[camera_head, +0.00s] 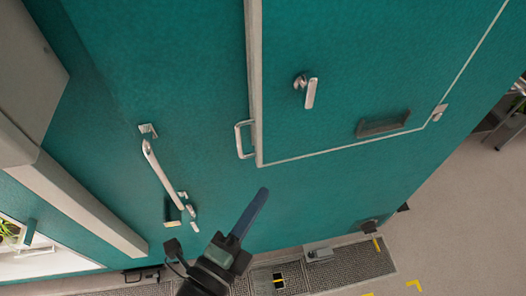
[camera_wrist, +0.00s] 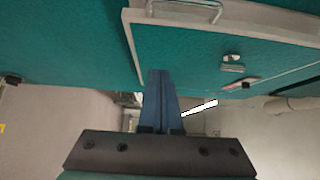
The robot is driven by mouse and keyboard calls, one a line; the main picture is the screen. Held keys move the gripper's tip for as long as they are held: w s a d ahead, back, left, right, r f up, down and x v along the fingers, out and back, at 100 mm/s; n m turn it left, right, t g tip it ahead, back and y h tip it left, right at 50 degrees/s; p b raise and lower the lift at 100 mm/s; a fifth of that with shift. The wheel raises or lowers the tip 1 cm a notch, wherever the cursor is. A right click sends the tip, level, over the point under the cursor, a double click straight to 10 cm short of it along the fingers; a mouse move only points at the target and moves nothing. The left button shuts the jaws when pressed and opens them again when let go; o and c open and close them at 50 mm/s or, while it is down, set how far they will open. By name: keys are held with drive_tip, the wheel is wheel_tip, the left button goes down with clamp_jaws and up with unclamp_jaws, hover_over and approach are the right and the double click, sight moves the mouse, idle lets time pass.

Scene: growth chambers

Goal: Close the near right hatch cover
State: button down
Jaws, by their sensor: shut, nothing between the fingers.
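A teal hatch cover (camera_head: 370,60) with a pale border is on the teal chamber wall at the right of the head view. It carries a silver latch handle (camera_head: 310,92). A thick grey edge shows along its left side, with a D-shaped handle (camera_head: 243,139) beside it. The wrist view shows a bordered teal panel (camera_wrist: 185,45), with a D-shaped handle (camera_wrist: 190,12) at its top. I cannot tell how far the cover stands open. My gripper (camera_head: 263,191), with dark blue fingers, is shut and empty below the cover's lower left corner. Its fingers also show in the wrist view (camera_wrist: 161,73).
A long silver handle (camera_head: 160,170) is on the wall to the left. A dark recessed handle (camera_head: 383,124) sits low on the cover. Floor grates (camera_head: 350,263) run along the wall's foot. The pale floor (camera_head: 455,210) at the right is mostly clear.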

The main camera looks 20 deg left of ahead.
drive_tip(key=w, duration=0.2)
drive_tip(key=w+p, duration=0.1)
drive_tip(key=w, duration=0.2)
drive_tip(key=w+a+p, duration=0.1)
drive_tip(key=w, duration=0.2)
drive_tip(key=shift+a, duration=0.1)
drive_tip(key=shift+w+a, duration=0.35)
drive_tip(key=shift+w, duration=0.1)
